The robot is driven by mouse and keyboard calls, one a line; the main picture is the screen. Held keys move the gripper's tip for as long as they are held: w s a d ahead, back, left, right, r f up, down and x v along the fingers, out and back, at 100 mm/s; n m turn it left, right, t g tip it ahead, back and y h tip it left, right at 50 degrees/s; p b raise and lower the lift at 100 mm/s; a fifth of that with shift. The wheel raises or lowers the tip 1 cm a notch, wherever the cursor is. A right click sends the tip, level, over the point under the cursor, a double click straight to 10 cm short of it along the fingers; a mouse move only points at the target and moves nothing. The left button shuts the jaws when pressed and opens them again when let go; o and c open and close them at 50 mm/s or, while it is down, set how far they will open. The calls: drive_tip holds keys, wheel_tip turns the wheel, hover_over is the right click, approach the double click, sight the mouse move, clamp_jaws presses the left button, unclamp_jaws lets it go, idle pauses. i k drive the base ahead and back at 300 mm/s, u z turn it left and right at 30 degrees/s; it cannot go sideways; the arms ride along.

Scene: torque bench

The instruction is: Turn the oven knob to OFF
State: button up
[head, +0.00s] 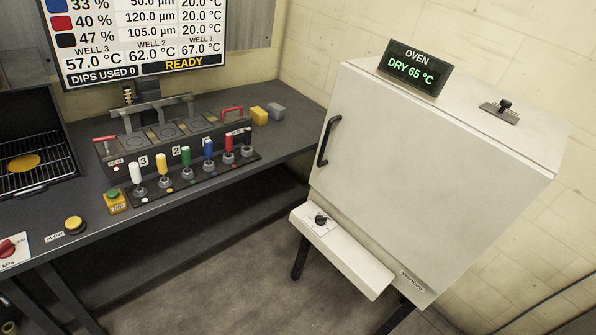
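The oven (420,175) is a large cream box on dark legs at the right, with its door shut and a dark vertical handle (328,141) on the door's left side. The oven knob (320,219) is a small black knob on a white plate at the left end of the ledge below the door. Its pointer setting and the plate's markings are too small to read. A display (414,68) on top of the oven reads "OVEN DRY 65 °C" in green. My gripper is not in view.
A dark bench (90,225) at the left carries a row of coloured levers (185,165), a yellow button (75,224), a red knob (8,248) and a grill box (30,160). A screen (140,40) hangs behind. Bare floor (240,275) lies before the oven.

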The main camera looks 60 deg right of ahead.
sight(320, 221)
drive_tip(key=z, duration=0.35)
drive_tip(key=i, duration=1.05)
drive_tip(key=z, duration=0.8)
drive_tip(key=i, duration=0.25)
drive_tip(key=z, duration=0.35)
